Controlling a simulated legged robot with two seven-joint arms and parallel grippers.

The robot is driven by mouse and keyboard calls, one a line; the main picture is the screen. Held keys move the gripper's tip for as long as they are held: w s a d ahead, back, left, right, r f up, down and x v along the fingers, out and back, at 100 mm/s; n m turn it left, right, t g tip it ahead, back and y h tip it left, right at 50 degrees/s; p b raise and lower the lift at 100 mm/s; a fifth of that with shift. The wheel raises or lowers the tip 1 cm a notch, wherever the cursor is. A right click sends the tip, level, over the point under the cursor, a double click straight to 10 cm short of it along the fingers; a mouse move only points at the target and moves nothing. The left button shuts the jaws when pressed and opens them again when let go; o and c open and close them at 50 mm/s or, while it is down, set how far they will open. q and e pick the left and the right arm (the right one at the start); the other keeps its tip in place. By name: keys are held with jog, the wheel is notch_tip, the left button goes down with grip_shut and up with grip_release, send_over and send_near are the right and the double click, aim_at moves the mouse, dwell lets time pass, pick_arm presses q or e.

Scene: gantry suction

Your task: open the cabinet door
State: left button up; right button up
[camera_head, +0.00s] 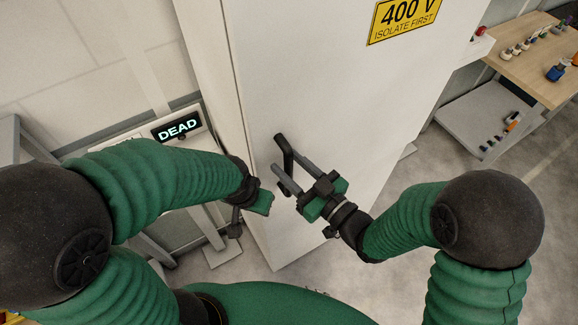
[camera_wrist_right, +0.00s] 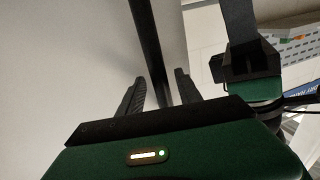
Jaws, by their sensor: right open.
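The white cabinet door (camera_head: 330,90) stands upright and looks shut, with a yellow "400 V" sign at its top. A black bar handle (camera_head: 285,150) sticks out near its left edge. My right gripper (camera_head: 287,162) is open at the handle, its two fingers pointing at the door. In the right wrist view the handle bar (camera_wrist_right: 155,50) runs between the spread fingers (camera_wrist_right: 160,90); I cannot tell whether either finger touches it. My left gripper (camera_head: 250,212) is beside the cabinet's left edge, apart from the handle; its fingers are mostly hidden.
A display reading "DEAD" (camera_head: 178,126) is at the left behind my left arm, near a grey frame (camera_head: 32,145). A wooden-topped bench (camera_head: 530,68) with small items and a lower shelf stands at the right. The floor (camera_head: 480,180) between bench and cabinet is clear.

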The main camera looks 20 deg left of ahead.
jog(key=shift+w+a, duration=0.2)
jog(key=shift+a, duration=0.1)
jog(key=shift+s, duration=0.1)
grip_shut()
jog(key=shift+f, duration=0.1)
dwell(1.0)
